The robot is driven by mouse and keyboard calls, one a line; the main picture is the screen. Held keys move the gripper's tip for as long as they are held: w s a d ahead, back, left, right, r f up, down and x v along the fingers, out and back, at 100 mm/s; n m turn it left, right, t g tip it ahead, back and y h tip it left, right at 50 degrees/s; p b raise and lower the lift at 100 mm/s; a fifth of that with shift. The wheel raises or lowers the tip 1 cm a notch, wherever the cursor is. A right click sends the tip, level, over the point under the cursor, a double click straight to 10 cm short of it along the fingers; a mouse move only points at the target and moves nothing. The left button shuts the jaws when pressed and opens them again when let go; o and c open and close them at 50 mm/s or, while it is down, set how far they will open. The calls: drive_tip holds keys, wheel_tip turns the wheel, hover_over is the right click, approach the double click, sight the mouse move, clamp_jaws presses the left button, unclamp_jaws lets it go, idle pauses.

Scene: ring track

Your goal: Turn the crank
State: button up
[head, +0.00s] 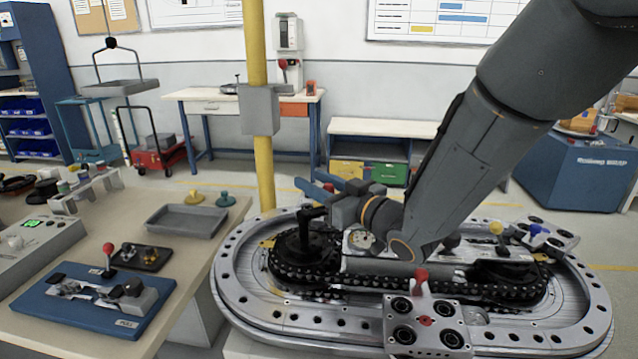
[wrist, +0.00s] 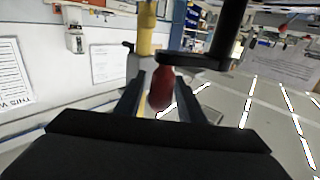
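The crank (head: 308,222) is a black upright post and arm on the left end of the ring track (head: 240,300). In the wrist view, its black arm (wrist: 193,62) reaches left from a thick dark shaft and carries a dark red grip (wrist: 161,90). My gripper (head: 313,183) is beside the top of the crank, with its blue-grey fingers pointing left. In the wrist view, my gripper (wrist: 160,88) has its fingers apart, one on each side of the red grip, with a narrow gap showing.
A yellow post (head: 263,170) with a grey box stands just behind the track. A workbench (head: 190,250) at left holds a grey tray (head: 187,221) and a blue fixture (head: 93,300). A carriage (head: 428,320) with a red knob sits at the track's front. My arm hides part of the track.

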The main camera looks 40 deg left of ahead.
idle(0.3)
wheel_tip(320, 180, up, 10)
drive_tip(key=b, duration=0.1)
idle(0.4)
